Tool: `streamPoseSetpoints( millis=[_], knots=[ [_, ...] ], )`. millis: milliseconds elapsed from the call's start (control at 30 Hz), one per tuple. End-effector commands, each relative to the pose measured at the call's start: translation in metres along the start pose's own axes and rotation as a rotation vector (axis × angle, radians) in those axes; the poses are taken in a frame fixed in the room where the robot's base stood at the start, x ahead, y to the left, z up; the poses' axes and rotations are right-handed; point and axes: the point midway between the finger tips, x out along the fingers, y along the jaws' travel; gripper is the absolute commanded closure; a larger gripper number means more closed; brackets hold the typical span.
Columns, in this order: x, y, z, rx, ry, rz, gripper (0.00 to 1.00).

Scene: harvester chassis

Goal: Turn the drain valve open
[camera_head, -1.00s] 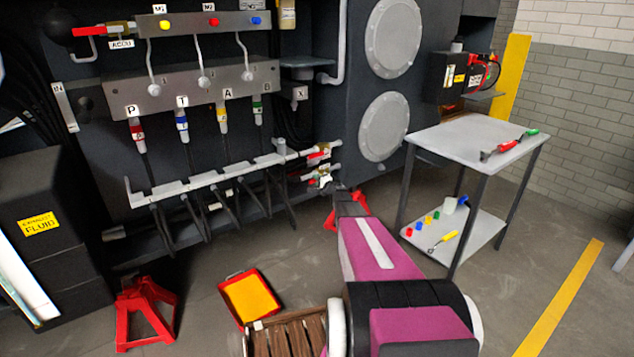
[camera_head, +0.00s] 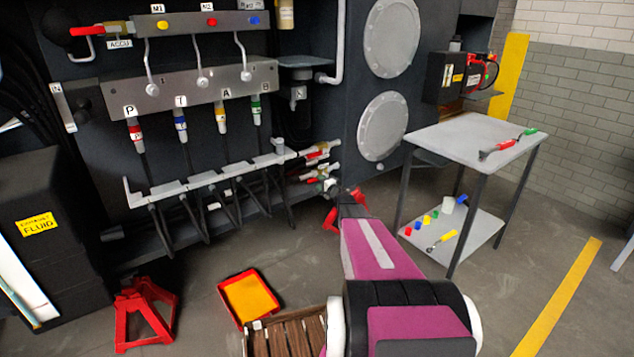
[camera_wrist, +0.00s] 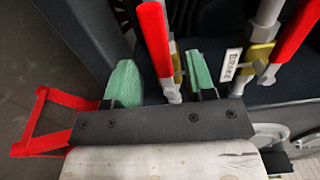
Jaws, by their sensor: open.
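Two valves with red lever handles and brass bodies sit at the right end of the pipe rack: an upper valve (camera_head: 318,152) and a lower valve (camera_head: 317,179). In the wrist view, one red lever (camera_wrist: 154,38) stands between the green pads of my gripper (camera_wrist: 161,80). The pads are open, with gaps visible beside the lever. A second red lever (camera_wrist: 293,42) is to the right, outside the jaws. A white label (camera_wrist: 232,64) lies between the levers; I cannot read it surely. In the head view my gripper (camera_head: 333,187) is at the lower valve, partly hidden by my arm.
A grey cart (camera_head: 470,137) with tools stands right of my arm. A red-rimmed tray (camera_head: 232,312) and another red stand (camera_head: 135,315) are on the floor. Hoses hang under the rack (camera_head: 205,180).

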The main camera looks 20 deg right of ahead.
Motion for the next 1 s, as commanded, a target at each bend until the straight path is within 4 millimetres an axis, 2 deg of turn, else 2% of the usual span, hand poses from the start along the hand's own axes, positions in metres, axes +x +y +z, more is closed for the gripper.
streamPoseSetpoints(
  millis=[33,200,333,467,867,1000],
  knots=[
    [-0.013,-0.001,0.002,0.001,0.001,0.001,0.50],
    [-0.046,-0.001,0.002,0.002,0.002,0.000,0.50],
    [-0.063,-0.001,0.001,0.002,0.000,-0.001,0.50],
    [-0.069,-0.001,0.001,0.002,0.000,-0.001,0.50],
    [-0.069,0.000,0.001,0.001,0.001,-0.001,0.50],
    [-0.071,-0.006,0.005,-0.041,0.040,0.012,0.50]
  ],
)
